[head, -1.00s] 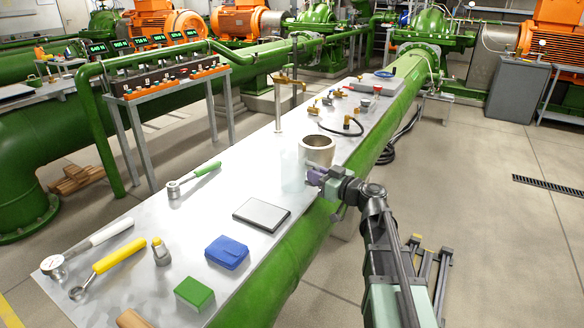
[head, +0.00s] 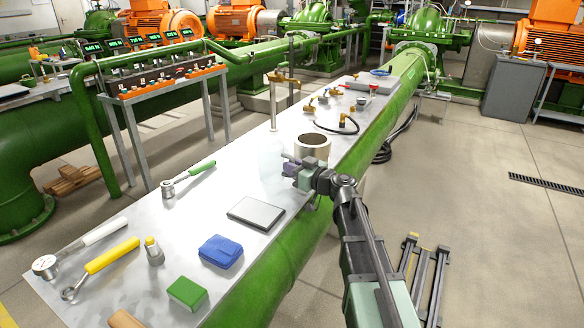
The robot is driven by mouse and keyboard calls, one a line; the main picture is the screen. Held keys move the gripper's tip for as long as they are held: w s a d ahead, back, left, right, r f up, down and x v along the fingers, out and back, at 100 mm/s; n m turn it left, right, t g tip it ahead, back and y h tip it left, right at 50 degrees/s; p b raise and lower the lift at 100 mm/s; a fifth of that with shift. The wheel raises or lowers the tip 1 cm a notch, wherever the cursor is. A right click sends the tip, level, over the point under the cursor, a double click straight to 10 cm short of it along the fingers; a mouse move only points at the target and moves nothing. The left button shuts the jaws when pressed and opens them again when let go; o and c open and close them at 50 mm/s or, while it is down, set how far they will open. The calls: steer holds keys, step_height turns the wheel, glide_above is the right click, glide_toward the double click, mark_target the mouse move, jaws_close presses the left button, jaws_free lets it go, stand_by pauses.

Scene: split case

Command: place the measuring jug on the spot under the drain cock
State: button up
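The measuring jug (head: 269,160) is a pale, nearly clear vessel, upright over the metal bench (head: 215,200). My gripper (head: 288,166) is at its right side and appears shut on it. The fingertips are small and partly hidden against the jug. The brass drain cock (head: 278,77) is above and behind, with a pale pipe (head: 273,112) running down from it. In the head view the jug's top meets the pipe's lower end. I cannot tell whether the jug's base touches the bench. The spot under the cock cannot be made out.
A beige cylindrical pot (head: 312,148) stands close behind and right of my gripper. A black hose (head: 340,127) and brass fittings (head: 309,106) lie farther back. A grey tablet-like plate (head: 256,212), a blue cloth (head: 221,251) and a ratchet (head: 188,180) lie nearer.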

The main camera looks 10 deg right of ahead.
steer(key=o, duration=0.4)
steer(key=v, duration=1)
steer(key=shift+s, duration=0.45)
steer(key=shift+d+f, duration=0.1)
steer(key=c, duration=0.3)
